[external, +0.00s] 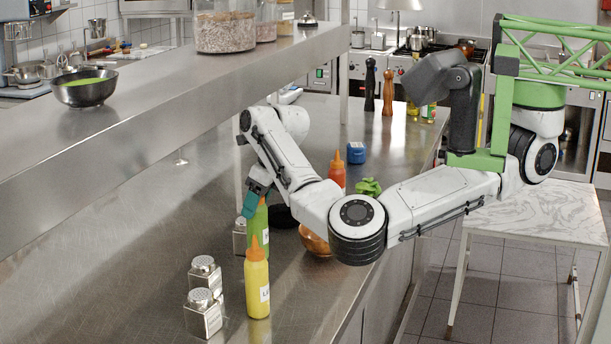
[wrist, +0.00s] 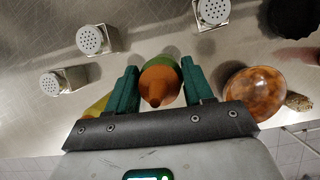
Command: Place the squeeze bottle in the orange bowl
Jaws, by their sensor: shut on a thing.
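A green squeeze bottle (external: 257,222) with an orange cap is upright on or just above the steel counter; its lower end is partly hidden behind the yellow bottle. My gripper (external: 254,198) is shut on it near the top. In the wrist view its orange cap (wrist: 157,82) sits between the two teal fingers of my gripper (wrist: 160,88). The orange bowl (external: 314,243) stands to the right of the green bottle, partly covered by my arm. In the wrist view the bowl (wrist: 254,96) is just right of the right finger, apart from the bottle.
A yellow squeeze bottle (external: 257,284) and metal shakers (external: 205,312) stand in front. A dark round item (wrist: 292,16) lies behind the bowl. A red bottle (external: 337,174), green vegetable (external: 368,187) and blue container (external: 356,153) stand farther back. A steel shelf (external: 150,120) overhangs left.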

